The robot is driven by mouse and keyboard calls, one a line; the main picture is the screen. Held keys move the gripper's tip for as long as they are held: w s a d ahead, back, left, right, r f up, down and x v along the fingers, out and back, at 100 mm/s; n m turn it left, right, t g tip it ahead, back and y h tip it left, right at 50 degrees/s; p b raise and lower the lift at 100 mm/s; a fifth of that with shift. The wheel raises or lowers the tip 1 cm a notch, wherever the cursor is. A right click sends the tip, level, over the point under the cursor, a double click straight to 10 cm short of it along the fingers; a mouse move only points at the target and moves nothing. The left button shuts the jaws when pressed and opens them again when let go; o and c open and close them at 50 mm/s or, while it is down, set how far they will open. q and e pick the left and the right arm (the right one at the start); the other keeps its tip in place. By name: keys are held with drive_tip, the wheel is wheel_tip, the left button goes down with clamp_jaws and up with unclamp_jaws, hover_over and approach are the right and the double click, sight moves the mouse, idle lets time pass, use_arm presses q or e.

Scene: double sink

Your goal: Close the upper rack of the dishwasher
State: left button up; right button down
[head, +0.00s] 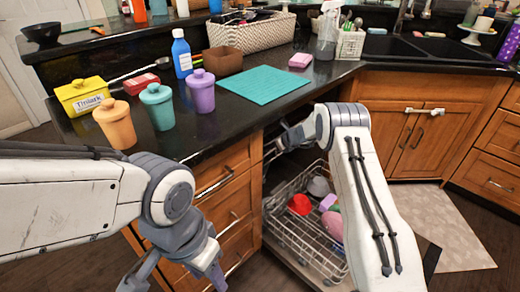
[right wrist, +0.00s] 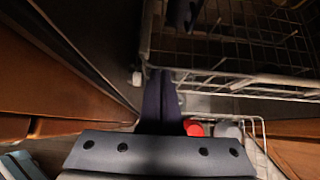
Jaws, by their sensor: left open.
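The upper rack (right wrist: 235,74) is a wire rack across the top of the right wrist view. In the head view it is mostly hidden under the counter and behind my right arm. My right gripper (right wrist: 160,76) has its fingers together, with the tips close to the rack's front corner; contact is unclear. In the head view my right gripper (head: 280,143) is at the dishwasher opening, below the counter edge. The lower rack (head: 283,228) is pulled out and holds a red bowl (head: 299,204) and other dishes. My left gripper (head: 176,279) is open and empty, low in front of the drawers.
Wooden drawers (head: 238,216) stand left of the dishwasher and a sink cabinet (head: 405,140) stands to its right. The black counter (head: 285,95) above carries canisters, a blue bottle (head: 181,55) and a teal mat (head: 264,85). A light rug (head: 450,225) lies on the floor at right.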

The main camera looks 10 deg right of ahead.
drive_tip(key=shift+w+a, duration=0.2)
drive_tip(key=shift+w, duration=0.1)
drive_tip(key=shift+a+r, duration=0.1)
